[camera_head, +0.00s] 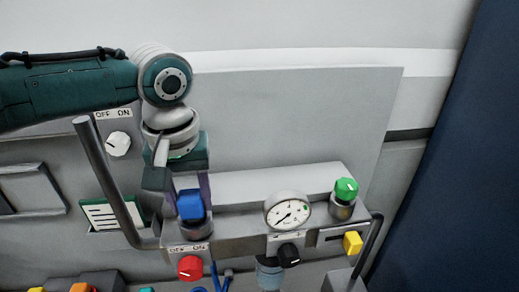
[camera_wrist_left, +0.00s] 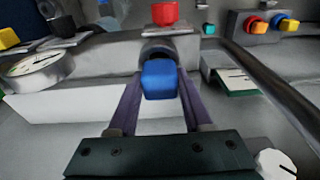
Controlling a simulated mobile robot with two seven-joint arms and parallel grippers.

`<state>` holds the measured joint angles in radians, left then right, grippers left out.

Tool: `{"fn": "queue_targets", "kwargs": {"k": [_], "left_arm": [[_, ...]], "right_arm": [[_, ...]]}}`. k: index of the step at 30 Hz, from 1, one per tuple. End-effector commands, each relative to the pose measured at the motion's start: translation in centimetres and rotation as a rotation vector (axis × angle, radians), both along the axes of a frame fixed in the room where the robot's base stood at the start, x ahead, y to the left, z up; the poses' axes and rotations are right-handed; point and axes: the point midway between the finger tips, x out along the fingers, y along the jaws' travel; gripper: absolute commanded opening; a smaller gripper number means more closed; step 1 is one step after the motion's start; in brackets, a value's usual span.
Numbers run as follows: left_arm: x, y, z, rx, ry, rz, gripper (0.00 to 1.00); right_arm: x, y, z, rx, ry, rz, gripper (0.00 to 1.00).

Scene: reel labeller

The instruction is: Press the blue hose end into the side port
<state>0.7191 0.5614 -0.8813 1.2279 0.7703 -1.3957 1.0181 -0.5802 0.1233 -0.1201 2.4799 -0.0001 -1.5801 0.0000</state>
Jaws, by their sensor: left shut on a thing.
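My left gripper (camera_head: 192,188) reaches down to the machine's front ledge. Its two purple fingers are shut on a blue block-shaped piece (camera_head: 190,205), which also shows between them in the left wrist view (camera_wrist_left: 160,80). The blue piece sits at a round grey collar (camera_head: 195,229); I cannot tell how deep it is in it. Thin blue hose (camera_head: 221,282) shows lower down, below the ledge. I cannot tell whether it joins the blue piece. No open side port can be made out for certain. My right gripper is not in view.
Beside the collar are a red knob (camera_head: 190,267), a round gauge (camera_head: 288,209), a black knob (camera_head: 289,255), a green knob (camera_head: 346,189) and a yellow knob (camera_head: 352,242). A grey bar handle (camera_head: 108,180) stands close left of my gripper.

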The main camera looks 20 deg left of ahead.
Motion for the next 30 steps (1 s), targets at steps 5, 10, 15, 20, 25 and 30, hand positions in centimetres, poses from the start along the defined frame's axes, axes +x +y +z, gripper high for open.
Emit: {"fn": "queue_targets", "kwargs": {"k": [5, 10, 15, 20, 25, 30], "left_arm": [[0.00, -0.02, -0.04, 0.000, 0.000, -0.001, 0.00], [0.01, -0.02, -0.07, 0.001, -0.001, -0.001, 0.00], [-0.01, 0.00, -0.09, 0.000, 0.000, -0.001, 0.00], [0.00, 0.00, -0.17, 0.000, 0.000, -0.001, 0.00], [0.02, 0.00, -0.25, 0.000, -0.001, -0.001, 0.00], [0.01, -0.02, -0.27, -0.001, -0.001, 0.000, 0.00]], "right_arm": [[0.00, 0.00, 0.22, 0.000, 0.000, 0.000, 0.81], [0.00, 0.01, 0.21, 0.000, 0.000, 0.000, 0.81], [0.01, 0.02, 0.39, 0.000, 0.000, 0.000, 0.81], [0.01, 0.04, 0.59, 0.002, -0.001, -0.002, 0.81], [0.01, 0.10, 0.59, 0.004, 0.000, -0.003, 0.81], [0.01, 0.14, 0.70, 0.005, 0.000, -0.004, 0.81]]}}
